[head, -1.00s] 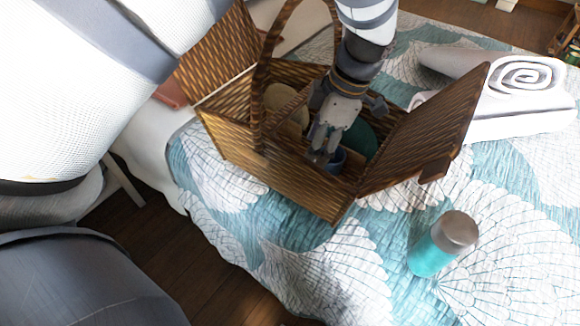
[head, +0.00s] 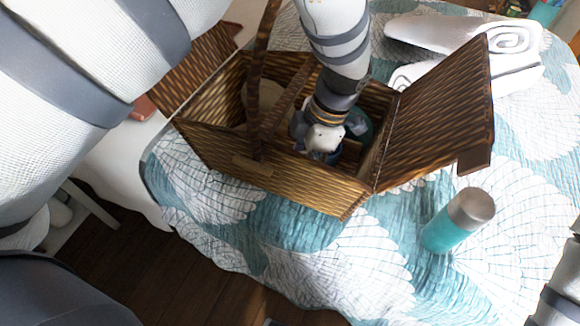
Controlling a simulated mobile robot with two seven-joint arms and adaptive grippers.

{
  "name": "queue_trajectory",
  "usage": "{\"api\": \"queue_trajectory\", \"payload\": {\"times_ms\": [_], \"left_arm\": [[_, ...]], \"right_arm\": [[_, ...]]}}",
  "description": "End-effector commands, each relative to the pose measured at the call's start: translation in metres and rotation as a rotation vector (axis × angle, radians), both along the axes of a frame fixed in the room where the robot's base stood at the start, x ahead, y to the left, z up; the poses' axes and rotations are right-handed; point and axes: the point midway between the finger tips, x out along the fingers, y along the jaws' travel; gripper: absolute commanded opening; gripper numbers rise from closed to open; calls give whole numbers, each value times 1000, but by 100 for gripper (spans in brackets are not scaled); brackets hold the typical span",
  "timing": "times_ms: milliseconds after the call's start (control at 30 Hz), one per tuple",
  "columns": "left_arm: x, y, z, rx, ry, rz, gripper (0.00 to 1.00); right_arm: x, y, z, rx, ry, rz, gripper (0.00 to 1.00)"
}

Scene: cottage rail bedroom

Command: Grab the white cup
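A brown wicker picnic basket (head: 290,183) stands on the bed with both lids open. My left arm reaches down into it from the top of the picture. My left gripper (head: 325,140) is inside the basket's right part, and its fingertips are largely hidden. A small dark blue thing (head: 334,159) shows at the fingers; I cannot tell whether they hold it. I cannot make out a white cup. A dark green round thing (head: 361,124) lies in the basket just right of the gripper. Part of my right arm shows at the lower right edge, but its gripper does not.
A teal bottle with a grey cap (head: 446,235) stands on the patterned quilt (head: 340,265), right of the basket. Rolled white towels (head: 440,38) lie at the back right. The basket's tall handle (head: 256,90) rises left of my arm. The quilt in front is clear.

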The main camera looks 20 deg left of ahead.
Motion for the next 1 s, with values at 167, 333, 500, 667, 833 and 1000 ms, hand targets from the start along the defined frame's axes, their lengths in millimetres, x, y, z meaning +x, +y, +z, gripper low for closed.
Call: {"api": "queue_trajectory", "payload": {"times_ms": [167, 333, 500, 667, 833, 1000], "left_arm": [[-1, -1, -1, 2, 3, -1, 52], [-1, -1, 0, 2, 1, -1, 31], [-1, -1, 0, 1, 3, 0, 2], [-2, -1, -1, 2, 5, 0, 2], [-2, -1, 6, 2, 4, 1, 2], [0, 0, 51, 3, -7, 1, 2]], "right_arm": [[0, 0, 0, 0, 0, 0, 40], [1, 0, 0, 0, -1, -1, 40], [0, 0, 0, 0, -1, -1, 40], [0, 0, 0, 0, -1, -1, 40], [1, 0, 1, 0, -5, 0, 40], [8, 0, 7, 0, -30, 0, 40]]}}
